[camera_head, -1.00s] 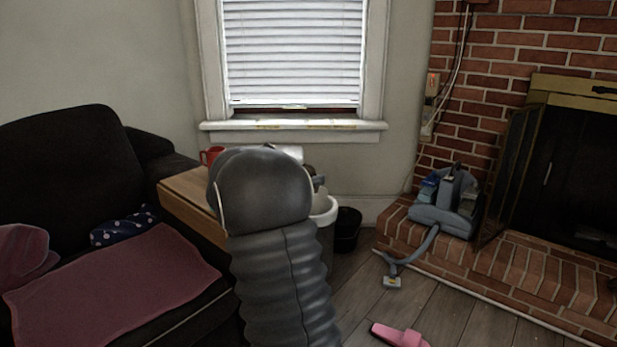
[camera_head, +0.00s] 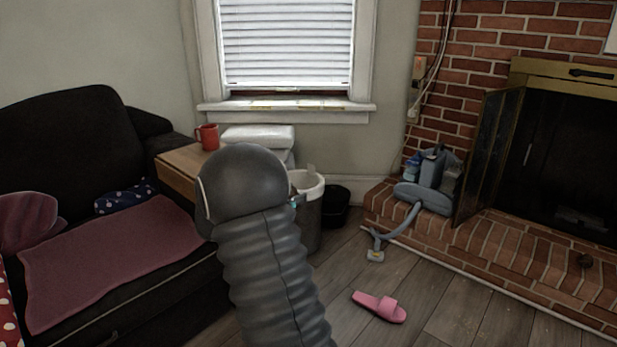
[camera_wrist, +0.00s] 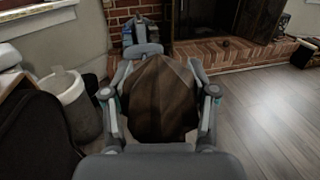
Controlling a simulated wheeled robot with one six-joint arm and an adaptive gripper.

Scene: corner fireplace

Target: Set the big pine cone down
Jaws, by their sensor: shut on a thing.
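The big pine cone (camera_wrist: 160,100) shows in the wrist view as a large brown, pointed, faceted shape. My gripper (camera_wrist: 160,72) is shut on it, with one finger on each side. The cone is held up in front of the wrist camera, with the brick hearth (camera_wrist: 240,52) and grey floor beyond. In the head view my arm hides the gripper and the cone. The hearth (camera_head: 540,262) runs along the right in that view.
A blue-grey carpet cleaner (camera_head: 430,185) stands on the hearth's left end, its hose hanging to the floor. A pink slipper (camera_head: 378,306) is on the floor. A bin (camera_head: 308,215), wooden table (camera_head: 178,170) and sofa (camera_head: 60,135) stand left.

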